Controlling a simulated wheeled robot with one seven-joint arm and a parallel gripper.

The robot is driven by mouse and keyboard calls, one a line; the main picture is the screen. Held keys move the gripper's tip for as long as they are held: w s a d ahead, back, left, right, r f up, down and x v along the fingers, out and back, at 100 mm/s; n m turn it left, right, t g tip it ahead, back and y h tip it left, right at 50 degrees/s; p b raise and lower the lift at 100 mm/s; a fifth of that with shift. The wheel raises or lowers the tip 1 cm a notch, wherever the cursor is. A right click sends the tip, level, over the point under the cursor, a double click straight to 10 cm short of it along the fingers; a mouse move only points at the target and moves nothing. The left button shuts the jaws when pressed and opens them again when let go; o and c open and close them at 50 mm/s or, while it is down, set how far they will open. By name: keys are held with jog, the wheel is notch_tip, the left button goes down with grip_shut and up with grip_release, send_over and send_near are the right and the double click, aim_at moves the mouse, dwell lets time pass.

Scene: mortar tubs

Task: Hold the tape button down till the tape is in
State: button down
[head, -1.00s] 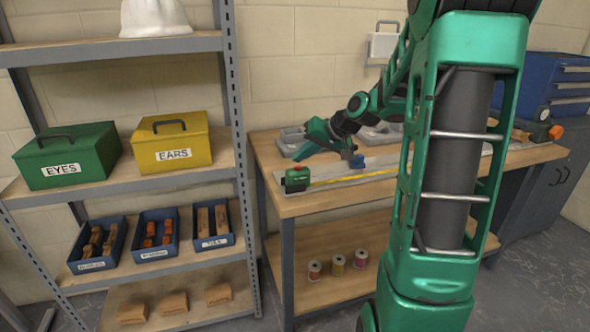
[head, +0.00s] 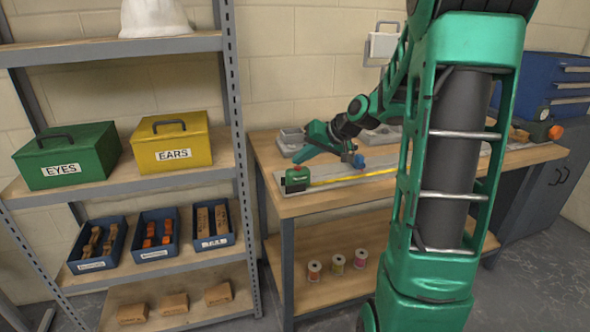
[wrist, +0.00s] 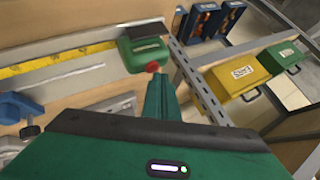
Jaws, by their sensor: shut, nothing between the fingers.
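The green tape measure (head: 297,180) sits at the left front of the workbench. It also shows in the wrist view (wrist: 143,53), with a red button (wrist: 152,66) on its near side. Its yellow tape (head: 350,177) is out, running right along a grey metal rail (wrist: 95,68). My gripper (wrist: 157,80) is shut and empty, its fingertips close to the red button. I cannot tell whether they touch it. In the head view my gripper (head: 299,158) is above and behind the tape measure, angled down to the left.
A blue clamp (head: 358,160) stands by the rail, right of the tape measure; it shows in the wrist view (wrist: 20,108). A shelf rack (head: 240,130) with green (head: 68,155) and yellow (head: 171,141) boxes stands left of the bench. Grey trays lie at the back of the bench.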

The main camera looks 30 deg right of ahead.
jog(key=shift+f, duration=0.35)
dwell(1.4)
jog(key=shift+r, duration=0.8)
jog(key=shift+r, duration=2.5)
jog(key=s+a+f+g+h, duration=0.1)
jog(key=s+a+f+g, duration=0.1)
jog(key=s, duration=0.9)
jog(key=s+a+f+m+g+h, duration=0.1)
jog(key=s+a+f+g, duration=0.1)
jog(key=s, duration=1)
jog(key=s+a+f+g+h, duration=0.1)
jog(key=s+f+g, duration=0.3)
jog(key=s, duration=0.8)
jog(key=shift+a+f+g, duration=0.3)
jog(key=shift+a+f, duration=0.05)
jog(key=shift+a, duration=0.05)
